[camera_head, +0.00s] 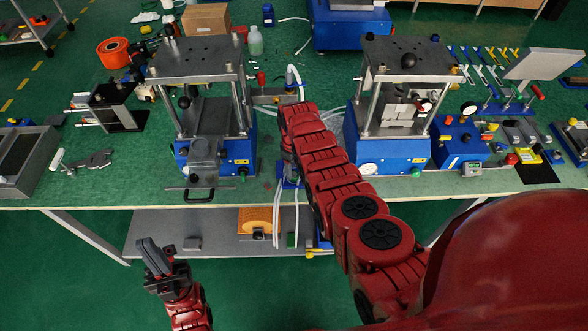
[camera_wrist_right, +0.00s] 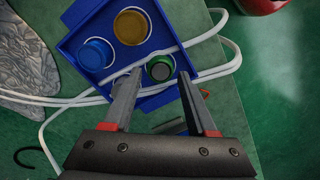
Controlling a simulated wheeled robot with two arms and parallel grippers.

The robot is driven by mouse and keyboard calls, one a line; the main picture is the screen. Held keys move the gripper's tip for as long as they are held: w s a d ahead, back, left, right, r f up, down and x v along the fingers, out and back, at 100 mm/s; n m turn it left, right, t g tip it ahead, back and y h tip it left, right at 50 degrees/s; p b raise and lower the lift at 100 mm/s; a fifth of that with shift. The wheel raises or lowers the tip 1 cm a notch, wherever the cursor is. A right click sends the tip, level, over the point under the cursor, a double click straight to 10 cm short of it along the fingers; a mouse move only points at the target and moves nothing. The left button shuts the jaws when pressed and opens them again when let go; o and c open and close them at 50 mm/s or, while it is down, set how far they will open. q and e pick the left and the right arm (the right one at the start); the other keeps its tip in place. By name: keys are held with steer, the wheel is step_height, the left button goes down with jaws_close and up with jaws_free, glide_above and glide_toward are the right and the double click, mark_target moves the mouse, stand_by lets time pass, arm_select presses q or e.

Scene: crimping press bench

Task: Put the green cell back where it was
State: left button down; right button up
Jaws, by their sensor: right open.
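In the right wrist view, the green cell (camera_wrist_right: 160,69) shows its round top with a dark middle, at the lower right corner of a blue holder (camera_wrist_right: 105,68). My right gripper (camera_wrist_right: 161,73) is open, with its fingertips to either side of the green cell in the picture; I cannot tell whether they touch it. In the head view, the right arm hides most of the holder (camera_head: 290,184) and the cell is not visible. My left gripper (camera_head: 154,257) is low at the left, in front of the bench, and appears empty; its finger gap is unclear.
A blue cell (camera_wrist_right: 95,53) and a yellow cell (camera_wrist_right: 131,27) sit in the same holder. White tubes (camera_wrist_right: 205,35) cross over and around it. Presses stand left (camera_head: 195,105) and right (camera_head: 392,105) of my right arm. The bench edge is close to the holder.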

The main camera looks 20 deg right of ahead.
steer(key=shift+r+p, duration=0.3)
steer(key=shift+r, duration=0.5)
steer(key=shift+r+b, duration=0.25)
steer(key=shift+b, duration=0.15)
step_height(320, 180, up, 8)
steer(key=b, duration=0.2)
steer(key=shift+a, duration=0.1)
